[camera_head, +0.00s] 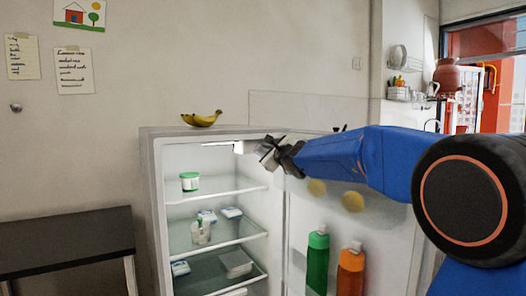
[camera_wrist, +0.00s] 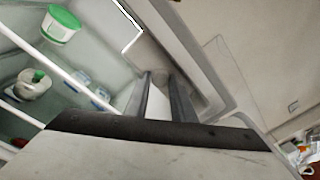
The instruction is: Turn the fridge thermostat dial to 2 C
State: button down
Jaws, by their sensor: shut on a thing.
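My gripper (camera_head: 266,150) reaches into the top of the open fridge (camera_head: 153,200), at the right end of the lit fixture (camera_head: 238,147) under its ceiling. In the wrist view the two dark fingers of my gripper (camera_wrist: 160,76) point at a grey-beige housing (camera_wrist: 190,82) beside the light strip (camera_wrist: 129,42). The fingers are shut on the thermostat dial, which is largely hidden by them. A pale surface shows between the fingers. No scale, number or pointer can be read, so the dial's setting cannot be told.
Inside the fridge, a green-lidded tub (camera_head: 190,182) is on the upper shelf, with several containers below. The open door holds a green bottle (camera_head: 317,262) and an orange bottle (camera_head: 351,270), close under my arm. Bananas (camera_head: 201,119) lie on top. A dark table (camera_head: 65,238) stands left.

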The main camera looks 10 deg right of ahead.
jog(key=m, duration=0.5)
jog(key=shift+r, duration=0.1)
jog(key=m+g, duration=0.1)
jog(key=m, duration=0.3)
jog(key=shift+d+m, duration=0.1)
jog(key=shift+m, duration=0.3)
jog(key=m+y, duration=0.1)
jog(key=m, duration=0.4)
jog(key=shift+d, duration=0.1)
jog(key=m, duration=0.4)
jog(key=shift+w+g+y, duration=0.1)
jog(key=shift+g+y, duration=0.2)
jog(key=shift+m, duration=0.4)
jog(key=c, duration=1.5)
grip_release()
